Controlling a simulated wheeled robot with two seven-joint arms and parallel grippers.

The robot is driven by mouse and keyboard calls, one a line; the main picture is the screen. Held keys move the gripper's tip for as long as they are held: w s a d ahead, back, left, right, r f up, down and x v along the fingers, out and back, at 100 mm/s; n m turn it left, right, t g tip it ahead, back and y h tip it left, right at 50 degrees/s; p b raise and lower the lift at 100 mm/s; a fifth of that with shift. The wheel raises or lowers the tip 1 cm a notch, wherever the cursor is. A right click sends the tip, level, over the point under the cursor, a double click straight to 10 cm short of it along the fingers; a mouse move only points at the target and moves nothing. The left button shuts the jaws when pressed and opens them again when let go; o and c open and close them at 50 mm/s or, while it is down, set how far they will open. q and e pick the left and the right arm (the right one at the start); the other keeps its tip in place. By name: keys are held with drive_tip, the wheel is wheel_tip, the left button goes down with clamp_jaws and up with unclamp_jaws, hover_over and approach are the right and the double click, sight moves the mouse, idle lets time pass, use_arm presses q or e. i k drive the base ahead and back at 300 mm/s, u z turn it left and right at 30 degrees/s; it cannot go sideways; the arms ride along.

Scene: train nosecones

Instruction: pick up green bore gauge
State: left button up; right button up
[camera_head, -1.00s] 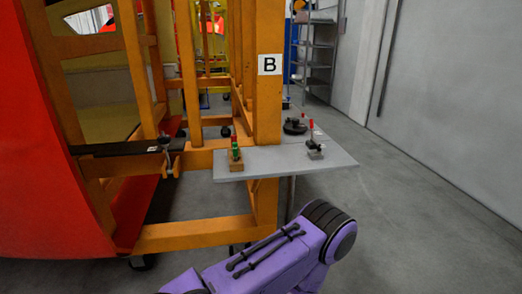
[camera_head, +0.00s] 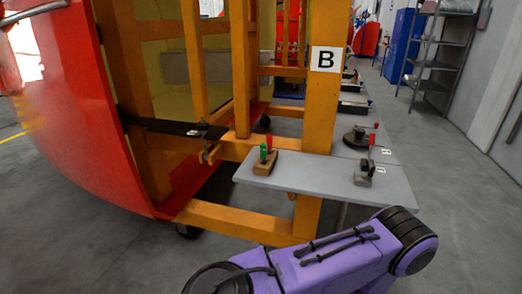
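The green bore gauge (camera_head: 263,153) stands upright in a small brown wooden block near the left end of the grey shelf (camera_head: 310,178). A red-topped part (camera_head: 269,142) stands right beside it on the same block. A purple arm of mine (camera_head: 335,258) crosses the lower part of the view, in front of and below the shelf, apart from the gauge. Neither of my grippers shows in this view.
A dark tool with a red top (camera_head: 366,172) stands near the shelf's right end, with a round dark tool (camera_head: 357,137) behind it. An orange frame post with a "B" sign (camera_head: 324,80) rises behind the shelf. Open floor (camera_head: 455,190) lies to the right.

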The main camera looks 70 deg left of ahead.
sight(263, 146)
drive_tip(key=u, duration=0.65)
drive_tip(key=i, duration=0.7)
drive_tip(key=u, duration=0.85)
